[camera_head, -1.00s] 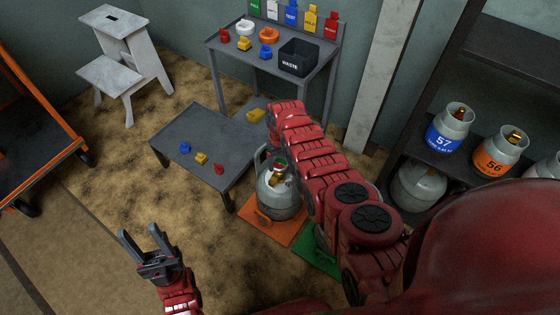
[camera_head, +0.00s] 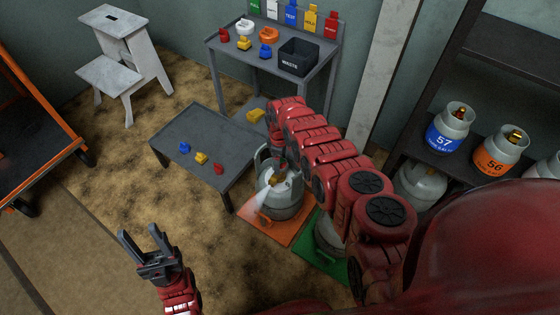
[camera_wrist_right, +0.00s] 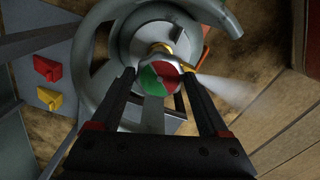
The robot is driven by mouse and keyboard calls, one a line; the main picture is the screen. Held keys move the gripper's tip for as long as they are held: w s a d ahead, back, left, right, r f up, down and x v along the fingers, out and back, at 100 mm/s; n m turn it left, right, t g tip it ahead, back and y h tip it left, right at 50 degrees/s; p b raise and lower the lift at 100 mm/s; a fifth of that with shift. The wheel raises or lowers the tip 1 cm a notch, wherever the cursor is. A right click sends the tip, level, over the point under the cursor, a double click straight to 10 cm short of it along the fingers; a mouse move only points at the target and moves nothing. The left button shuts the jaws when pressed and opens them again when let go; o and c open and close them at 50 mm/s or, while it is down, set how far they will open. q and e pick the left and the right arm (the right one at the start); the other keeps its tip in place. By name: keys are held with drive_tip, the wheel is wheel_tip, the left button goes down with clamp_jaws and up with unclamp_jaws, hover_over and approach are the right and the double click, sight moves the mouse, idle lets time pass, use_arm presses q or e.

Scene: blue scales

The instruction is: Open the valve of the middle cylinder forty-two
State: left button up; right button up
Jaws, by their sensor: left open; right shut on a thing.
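A grey gas cylinder (camera_head: 284,207) with a collar stands upright on an orange mat (camera_head: 303,236); its number is not readable. It also shows in the wrist view (camera_wrist_right: 140,30). My right gripper (camera_wrist_right: 157,77) is shut on its red and green valve knob (camera_wrist_right: 158,78), with a finger on either side. A whitish jet (camera_head: 262,198) sprays from the brass valve (camera_head: 279,178), down and left in the head view; the wrist view shows it too (camera_wrist_right: 226,89). My left gripper (camera_head: 138,234) is open and empty, away from the cylinder.
Another cylinder (camera_head: 326,236) stands on a green mat (camera_head: 312,262), partly behind my right arm. A low grey table (camera_head: 205,135) with small coloured pieces is at left. Behind it is a bench with a waste bin (camera_head: 298,58). Cylinders 57 (camera_head: 447,130) and 56 (camera_head: 500,150) sit on the right shelf.

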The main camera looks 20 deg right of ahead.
sight(281, 163)
drive_tip(key=shift+s+n, duration=0.1)
drive_tip(key=shift+n, duration=0.3)
drive_tip(key=o, duration=1.2)
drive_tip(key=shift+o, duration=0.2)
drive_tip(key=shift+r, duration=0.1)
drive_tip(key=shift+r+p, duration=0.35)
drive_tip(key=shift+p, duration=0.05)
wheel_tip(281, 163, up, 6)
drive_tip(key=p, duration=0.3)
drive_tip(key=shift+d+r+p, duration=0.1)
drive_tip(key=shift+r+p, duration=0.1)
drive_tip(key=shift+p, duration=0.2)
wheel_tip(281, 163, up, 10)
drive_tip(key=p, duration=0.2)
